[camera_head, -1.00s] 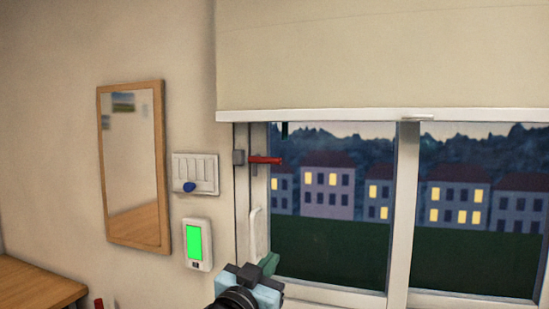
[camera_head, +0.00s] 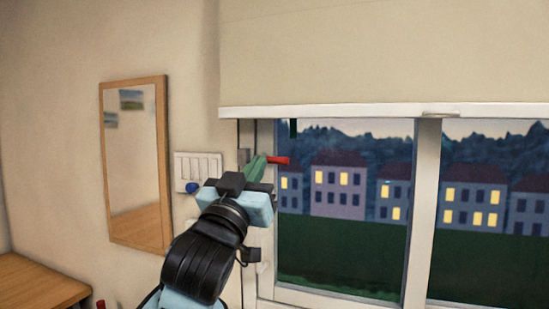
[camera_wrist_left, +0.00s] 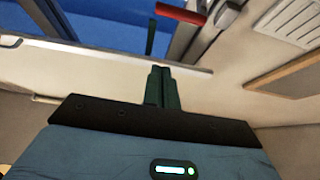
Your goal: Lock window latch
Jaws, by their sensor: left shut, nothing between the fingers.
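The window latch has a red handle (camera_head: 278,160) that points right, roughly level, from a grey mount (camera_head: 243,156) on the window's left frame. In the left wrist view the red handle (camera_wrist_left: 181,14) shows at the top, beyond the fingertips. My left gripper (camera_head: 257,163) is shut and empty, with its green fingers in front of the latch and hiding part of it. The shut fingers also show in the left wrist view (camera_wrist_left: 160,75), apart from the handle in that picture. I cannot tell from the head view whether they touch it. My right gripper is not in view.
A white switch panel (camera_head: 208,163) with a blue knob is on the wall left of the latch. A wood-framed mirror (camera_head: 160,215) hangs further left. A blind (camera_head: 380,55) covers the window's upper part. A wooden table (camera_head: 40,285) stands at lower left.

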